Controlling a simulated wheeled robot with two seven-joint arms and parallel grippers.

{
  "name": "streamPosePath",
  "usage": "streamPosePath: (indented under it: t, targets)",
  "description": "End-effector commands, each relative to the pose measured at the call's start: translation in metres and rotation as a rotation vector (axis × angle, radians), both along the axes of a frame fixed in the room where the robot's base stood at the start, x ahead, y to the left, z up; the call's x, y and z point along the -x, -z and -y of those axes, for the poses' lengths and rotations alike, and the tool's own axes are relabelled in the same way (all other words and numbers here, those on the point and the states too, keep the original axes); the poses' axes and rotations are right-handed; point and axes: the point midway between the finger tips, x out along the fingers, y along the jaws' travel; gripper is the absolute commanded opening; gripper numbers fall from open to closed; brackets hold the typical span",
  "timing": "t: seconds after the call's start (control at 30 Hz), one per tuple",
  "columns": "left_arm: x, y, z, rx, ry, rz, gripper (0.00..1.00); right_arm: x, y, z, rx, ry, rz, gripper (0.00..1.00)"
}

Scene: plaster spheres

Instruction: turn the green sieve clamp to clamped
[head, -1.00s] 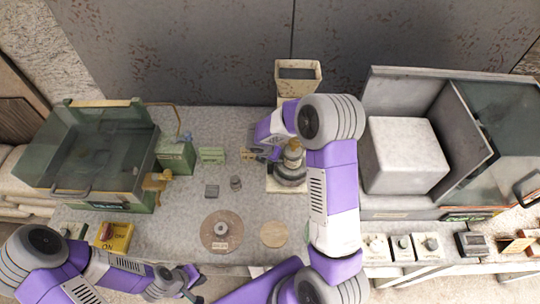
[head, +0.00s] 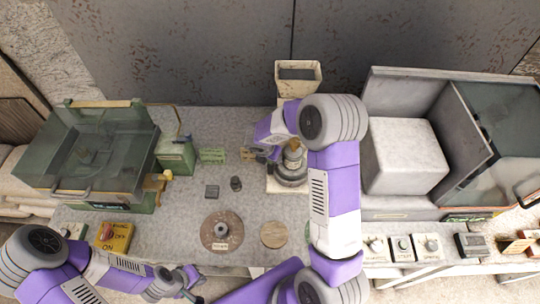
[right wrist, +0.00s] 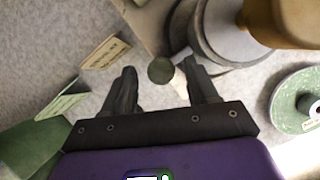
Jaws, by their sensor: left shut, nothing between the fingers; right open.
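A small round dark green knob (right wrist: 160,70) shows in the right wrist view beside the round grey base of the hopper machine. It looks like the end of the green sieve clamp; its turn position is not clear. The machine's grey base (head: 291,174) sits on a pale plate in the head view. My right gripper (right wrist: 160,82) is open, its fingers either side of the knob in the picture; I cannot tell whether they touch it. In the head view, my right arm hides much of this area. My left gripper (head: 190,284) is shut and empty near the table's front edge.
A hopper (head: 298,78) stands at the back. A green label (head: 211,155) and a tan label (head: 248,154) stand left of the machine. A brown disc (head: 221,230) and a tan disc (head: 274,234) lie in front. A grey cabinet (head: 395,100) stands right.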

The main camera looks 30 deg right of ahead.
Motion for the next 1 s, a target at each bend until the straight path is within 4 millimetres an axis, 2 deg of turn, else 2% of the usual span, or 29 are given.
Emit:
streamPosePath:
  t: [0.2, 0.4, 1.0]
  targets:
    - [0.0, -0.006, 0.0, 0.0, 0.0, 0.0, 0.0, 0.008, -0.038, -0.012, 0.001, -0.001, 0.005, 0.58]
    - [0.0, -0.008, 0.0, 0.0, 0.0, 0.0, 0.0, 0.014, -0.058, -0.019, 0.0, -0.002, 0.003, 0.58]
    - [0.0, -0.008, 0.0, 0.0, 0.0, 0.0, 0.0, 0.015, -0.062, -0.021, 0.001, -0.001, 0.001, 0.58]
